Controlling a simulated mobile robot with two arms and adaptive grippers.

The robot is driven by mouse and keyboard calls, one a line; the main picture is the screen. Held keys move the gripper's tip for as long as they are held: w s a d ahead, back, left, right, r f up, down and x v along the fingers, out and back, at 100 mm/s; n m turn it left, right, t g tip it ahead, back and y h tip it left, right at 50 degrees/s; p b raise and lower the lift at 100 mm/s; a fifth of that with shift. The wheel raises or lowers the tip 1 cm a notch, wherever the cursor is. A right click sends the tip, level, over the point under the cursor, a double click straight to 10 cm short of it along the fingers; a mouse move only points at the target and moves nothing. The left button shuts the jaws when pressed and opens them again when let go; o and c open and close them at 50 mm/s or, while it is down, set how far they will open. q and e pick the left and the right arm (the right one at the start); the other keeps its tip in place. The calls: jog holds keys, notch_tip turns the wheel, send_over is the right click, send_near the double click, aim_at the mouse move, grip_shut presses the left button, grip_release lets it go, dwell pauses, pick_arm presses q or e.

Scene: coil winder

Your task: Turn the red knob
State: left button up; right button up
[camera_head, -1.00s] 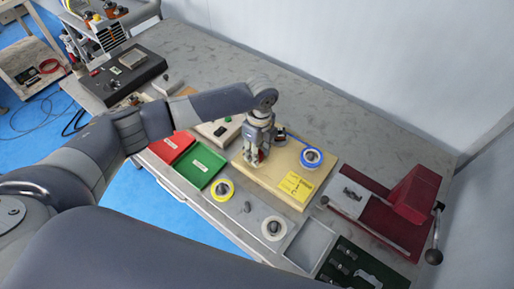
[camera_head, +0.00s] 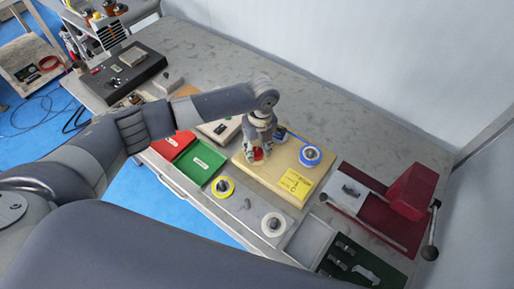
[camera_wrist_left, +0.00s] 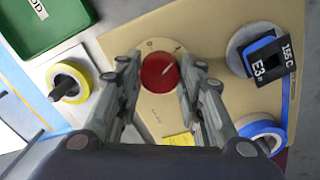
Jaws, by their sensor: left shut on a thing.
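The red knob (camera_wrist_left: 160,72) sits on a tan board (camera_wrist_left: 215,18), with a white pointer line slanting to its upper right. In the left wrist view my left gripper (camera_wrist_left: 159,74) has its two fingers on either side of the knob, shut on it. In the head view my left gripper (camera_head: 257,150) points down at the board, and a bit of the red knob (camera_head: 258,154) shows between the fingers. My right gripper is not in view.
On the board are a blue tape roll (camera_head: 310,156) and a yellow label (camera_head: 295,183). A green tray (camera_head: 199,162), a yellow roll (camera_head: 223,187) and a white roll (camera_head: 274,224) lie nearby. A red lever press (camera_head: 412,192) stands to the right.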

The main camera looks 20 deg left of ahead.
aim_at(259, 151)
pick_arm(q)
jog(key=o, duration=1.1)
jog(key=shift+c, duration=0.2)
notch_tip(259, 151, up, 12)
jog(key=shift+w+d, duration=0.25)
jog(key=shift+s, duration=0.1)
